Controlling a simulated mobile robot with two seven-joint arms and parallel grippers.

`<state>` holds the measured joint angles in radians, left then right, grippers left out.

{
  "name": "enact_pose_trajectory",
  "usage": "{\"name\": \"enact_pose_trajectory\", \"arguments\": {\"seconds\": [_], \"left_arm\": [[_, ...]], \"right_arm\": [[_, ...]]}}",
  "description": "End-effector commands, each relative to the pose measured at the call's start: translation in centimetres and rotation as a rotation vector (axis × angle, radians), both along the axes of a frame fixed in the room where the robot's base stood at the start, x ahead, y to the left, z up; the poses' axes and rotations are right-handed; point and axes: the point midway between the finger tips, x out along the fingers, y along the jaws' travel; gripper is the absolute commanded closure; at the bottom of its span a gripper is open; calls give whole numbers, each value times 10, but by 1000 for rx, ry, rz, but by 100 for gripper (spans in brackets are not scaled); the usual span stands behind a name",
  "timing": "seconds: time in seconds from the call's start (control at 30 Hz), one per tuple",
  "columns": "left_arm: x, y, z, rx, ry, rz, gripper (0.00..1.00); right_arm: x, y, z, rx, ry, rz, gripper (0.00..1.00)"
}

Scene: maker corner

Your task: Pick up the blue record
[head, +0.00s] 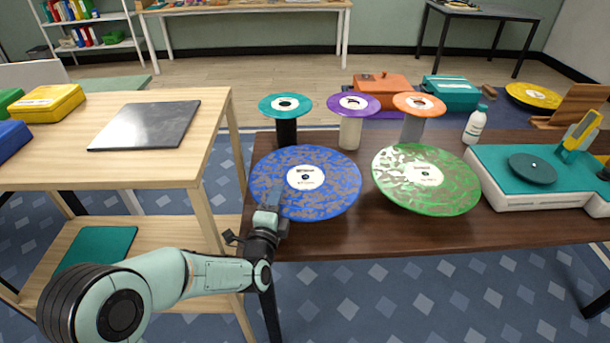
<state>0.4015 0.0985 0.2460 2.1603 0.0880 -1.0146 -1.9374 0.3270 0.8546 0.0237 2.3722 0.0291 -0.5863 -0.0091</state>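The blue record (338,183), mottled with grey and with a cream label, lies flat near the left end of the dark wooden table (400,236). My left gripper (272,196) is at the record's front-left edge, and its fingers overlap the rim in the head view. I cannot tell whether the fingers are open or closed on the rim, or whether they touch it. What supports the record is hidden beneath it. My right gripper is not in view.
A green mottled record (448,185) lies close on the right. Behind stand small teal (286,105), purple (354,104) and orange (419,104) discs on posts. A turntable (520,200) and white bottle (475,124) are farther right. A light wooden table (190,160) stands left.

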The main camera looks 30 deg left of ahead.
Motion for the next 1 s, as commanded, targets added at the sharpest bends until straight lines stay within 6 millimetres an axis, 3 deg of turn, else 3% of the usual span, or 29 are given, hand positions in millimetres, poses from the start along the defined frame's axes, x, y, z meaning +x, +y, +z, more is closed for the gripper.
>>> {"name": "enact_pose_trajectory", "arguments": {"seconds": [0.07, 0.2, 0.67, 0.9, 1.0], "left_arm": [[0, 0, 0, 0, 0, 0, 63], [0, 0, 0, 0, 0, 0, 100], [0, 0, 7, 2, -5, 0, 100], [0, 1, 40, 3, -8, 1, 100], [0, 0, 60, 3, -9, 0, 100]], "right_arm": [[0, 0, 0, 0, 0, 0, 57], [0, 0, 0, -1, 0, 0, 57], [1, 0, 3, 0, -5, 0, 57], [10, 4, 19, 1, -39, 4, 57], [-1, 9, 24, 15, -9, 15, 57]]}}
